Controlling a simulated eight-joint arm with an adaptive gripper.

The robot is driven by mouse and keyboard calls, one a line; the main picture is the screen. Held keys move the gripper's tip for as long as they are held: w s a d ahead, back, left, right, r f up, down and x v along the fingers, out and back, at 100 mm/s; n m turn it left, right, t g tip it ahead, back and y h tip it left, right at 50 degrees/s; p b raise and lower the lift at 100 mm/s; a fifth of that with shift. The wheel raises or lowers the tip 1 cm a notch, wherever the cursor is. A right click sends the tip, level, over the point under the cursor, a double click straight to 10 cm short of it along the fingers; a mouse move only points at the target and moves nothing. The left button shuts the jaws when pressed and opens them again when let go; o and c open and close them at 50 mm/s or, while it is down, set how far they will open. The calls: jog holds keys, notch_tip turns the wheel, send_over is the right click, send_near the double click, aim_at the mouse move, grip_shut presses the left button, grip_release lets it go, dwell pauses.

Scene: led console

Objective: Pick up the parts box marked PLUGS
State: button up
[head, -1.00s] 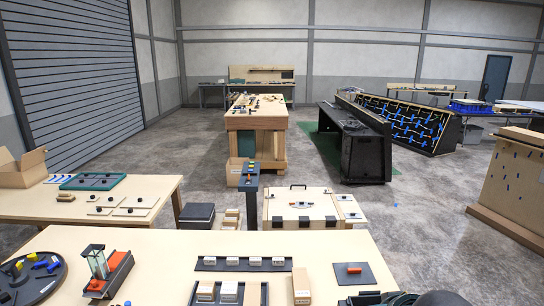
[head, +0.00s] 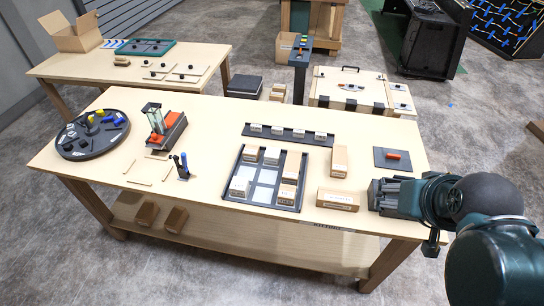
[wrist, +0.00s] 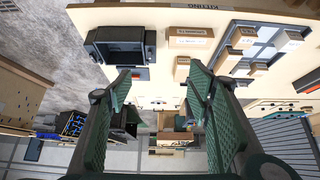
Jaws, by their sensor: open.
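Several small cardboard parts boxes with white labels are on the near table; I cannot read which is marked PLUGS. One box (head: 337,199) lies near the front edge, right of the black tray, and shows in the wrist view (wrist: 190,37) with its label facing out. Another box (head: 339,161) stands behind it. More boxes sit in the divided black tray (head: 225,192), including a brown one (head: 287,195) at its front right.
A dark pad with a red handle (head: 393,156) lies behind my gripper. A black rail (head: 288,134) with several white-labelled blocks is behind the tray. A round dark tray (head: 92,134) and a red-based fixture (head: 167,130) stand at left. The front-centre tabletop is partly clear.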

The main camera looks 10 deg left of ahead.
jog(key=shift+c, duration=1.2)
jog(key=w+a+r+n+g+p, duration=0.1)
jog(key=w+a+r+n, duration=0.15)
jog(key=w, duration=0.25)
jog(key=w+a+r+n+g, duration=0.1)
jog(key=w+a+n, duration=0.1)
jog(key=w+a, duration=0.25)
jog(key=n+g+h+p, duration=0.1)
jog(key=n+g+p, duration=0.3)
jog(key=n, duration=0.9)
send_over(270, 152)
jog(key=b, duration=0.1)
jog(key=shift+g, duration=0.6)
jog(key=f, duration=2)
jog(key=shift+w+d+f, duration=0.1)
jog(key=shift+d+f, duration=0.2)
jog(key=shift+f, duration=0.05)
jog(key=shift+a+f+n, duration=0.25)
jog(key=shift+a+f, duration=0.2)
jog(key=shift+f, duration=0.15)
